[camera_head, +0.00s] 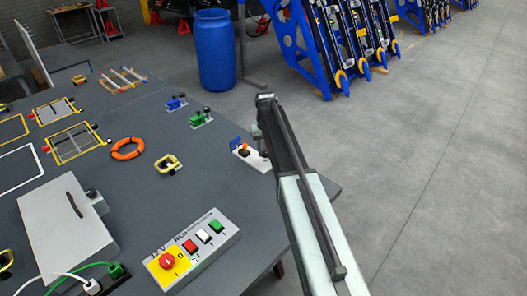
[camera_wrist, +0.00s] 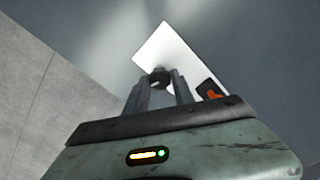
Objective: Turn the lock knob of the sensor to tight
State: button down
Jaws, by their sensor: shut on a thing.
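The sensor (camera_head: 240,145) shows in the head view near the right edge of the table, on a white plate (camera_head: 253,161) with blue and orange parts. In the wrist view the white plate (camera_wrist: 178,55) lies behind the fingers, with an orange part on black (camera_wrist: 212,90) at its right corner. My gripper (camera_wrist: 159,86) is shut on a small dark round knob (camera_wrist: 160,75), which sits between the fingertips over the plate. My arm partly hides the sensor's right side in the head view. The knob's turn position cannot be read.
The table holds a control box (camera_head: 191,252) with a red button, a grey case (camera_head: 65,230), an orange ring (camera_head: 127,149), a yellow-handled part (camera_head: 168,163) and green clamps (camera_head: 201,118). A blue barrel (camera_head: 214,50) stands behind. The floor at right is clear.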

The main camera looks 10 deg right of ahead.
aim_at(265, 153)
jog(key=shift+s+m, duration=0.15)
jog(key=shift+m, duration=0.95)
jog(key=c, duration=1.1)
grip_release()
jog(key=shift+o, duration=0.2)
jog(key=shift+r, duration=0.15)
notch_tip(265, 153, up, 8)
jog(key=p, duration=0.8)
jog(key=shift+f, duration=0.25)
